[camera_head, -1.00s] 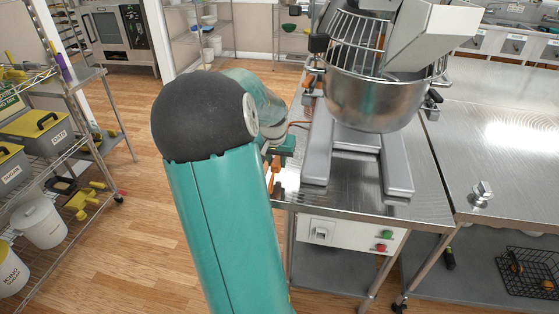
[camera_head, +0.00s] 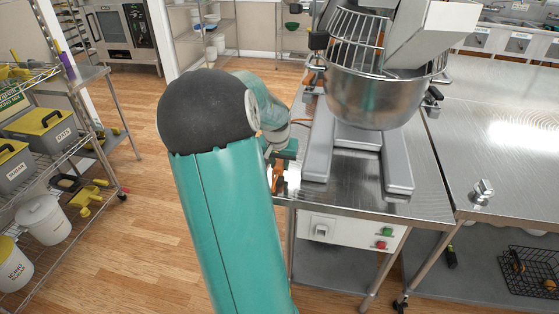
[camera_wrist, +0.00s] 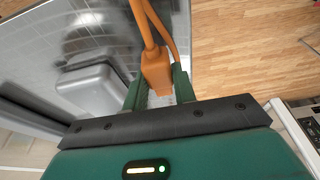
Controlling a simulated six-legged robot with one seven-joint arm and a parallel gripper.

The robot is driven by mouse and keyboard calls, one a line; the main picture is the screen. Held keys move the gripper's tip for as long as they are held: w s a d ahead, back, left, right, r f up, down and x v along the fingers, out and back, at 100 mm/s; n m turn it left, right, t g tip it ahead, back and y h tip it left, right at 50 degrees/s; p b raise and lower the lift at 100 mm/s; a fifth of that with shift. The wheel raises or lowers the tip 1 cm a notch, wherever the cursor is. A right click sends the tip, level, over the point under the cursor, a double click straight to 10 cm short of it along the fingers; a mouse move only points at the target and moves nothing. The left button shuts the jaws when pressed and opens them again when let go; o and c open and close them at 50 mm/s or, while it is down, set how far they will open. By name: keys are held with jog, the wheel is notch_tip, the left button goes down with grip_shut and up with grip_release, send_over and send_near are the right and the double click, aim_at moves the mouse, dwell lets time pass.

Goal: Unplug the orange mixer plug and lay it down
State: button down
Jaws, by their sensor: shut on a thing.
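The orange plug (camera_wrist: 157,76) is between the two green fingers of my gripper (camera_wrist: 158,88) in the wrist view, and the gripper is shut on it. Its orange cord (camera_wrist: 147,28) runs up and loops toward the top of that view. In the head view my gripper (camera_head: 284,156) is at the left edge of the steel table, with the orange plug (camera_head: 278,180) showing below it. The steel mixer (camera_head: 372,98) stands on the table to the right. My own arm hides part of the area left of the gripper.
A white panel (camera_head: 346,235) with a socket (camera_head: 321,231) and green and red buttons is under the table's front edge. The table's front strip (camera_head: 350,203) is bare. A shelf rack with grey bins (camera_head: 44,132) stands at the left, with open wooden floor between.

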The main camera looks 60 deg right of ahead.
jog(key=shift+f, duration=1.05)
jog(key=c, duration=1.1)
grip_release()
jog(key=shift+o, duration=0.2)
jog(key=shift+r, duration=0.1)
jog(key=shift+v, duration=1.4)
jog(key=w+v, duration=0.1)
jog(key=v, duration=1.2)
jog(key=shift+s+r, duration=0.4)
jog(key=shift+r, duration=0.05)
